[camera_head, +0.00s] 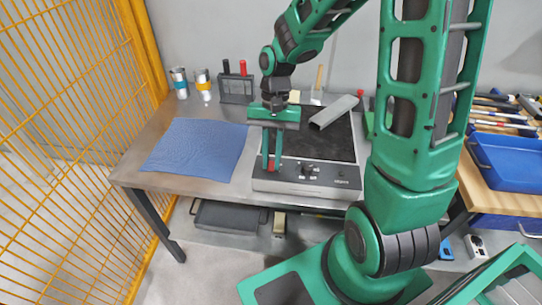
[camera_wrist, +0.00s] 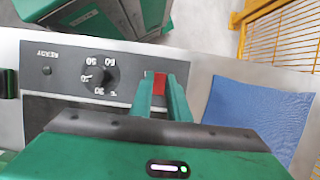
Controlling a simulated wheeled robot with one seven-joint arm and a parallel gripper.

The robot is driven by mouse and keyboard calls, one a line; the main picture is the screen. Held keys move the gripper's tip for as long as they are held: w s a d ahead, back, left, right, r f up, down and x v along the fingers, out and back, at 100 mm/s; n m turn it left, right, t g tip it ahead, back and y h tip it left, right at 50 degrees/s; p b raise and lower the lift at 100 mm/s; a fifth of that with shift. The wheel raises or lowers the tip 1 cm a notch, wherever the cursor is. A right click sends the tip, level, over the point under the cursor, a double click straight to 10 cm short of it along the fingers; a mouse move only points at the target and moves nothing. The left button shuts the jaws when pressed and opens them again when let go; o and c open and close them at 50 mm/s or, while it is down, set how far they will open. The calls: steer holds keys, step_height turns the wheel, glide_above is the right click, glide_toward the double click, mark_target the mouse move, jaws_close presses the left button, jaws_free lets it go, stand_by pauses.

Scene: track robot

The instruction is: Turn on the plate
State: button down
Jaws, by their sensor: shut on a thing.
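The plate is a heating plate with a black top (camera_head: 335,132) and a grey front panel (camera_head: 325,180) on the table. The panel has a black dial (camera_head: 306,170) with numbers around it, also seen in the wrist view (camera_wrist: 97,77). A red switch (camera_wrist: 159,84) sits beside the dial. My gripper (camera_head: 271,164) points down at the panel's left end. In the wrist view its green fingers (camera_wrist: 160,80) are on either side of the red switch, shut on it. I cannot tell whether the switch is on or off.
A grey metal channel piece (camera_head: 333,111) lies on the plate's top. A blue cloth (camera_head: 196,148) lies to the left. Two cans (camera_head: 179,82) and a black rack (camera_head: 236,88) with handled tools stand behind. A yellow mesh fence (camera_head: 70,120) borders the left side. Blue bins (camera_head: 505,160) are right.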

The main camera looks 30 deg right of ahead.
mark_target(272, 163)
steer(key=shift+s+a+t+h, duration=0.3)
steer(key=shift+t+h, duration=0.4)
steer(key=shift+t, duration=0.2)
steer(key=c, duration=1.7)
jaws_free()
steer(key=shift+d, duration=0.1)
steer(key=r, duration=0.3)
steer(key=w+r, duration=0.1)
steer(key=r, duration=0.6)
steer(key=shift+w+d+r, duration=0.15)
steer(key=shift+d+r, duration=0.15)
steer(key=shift+d, duration=0.05)
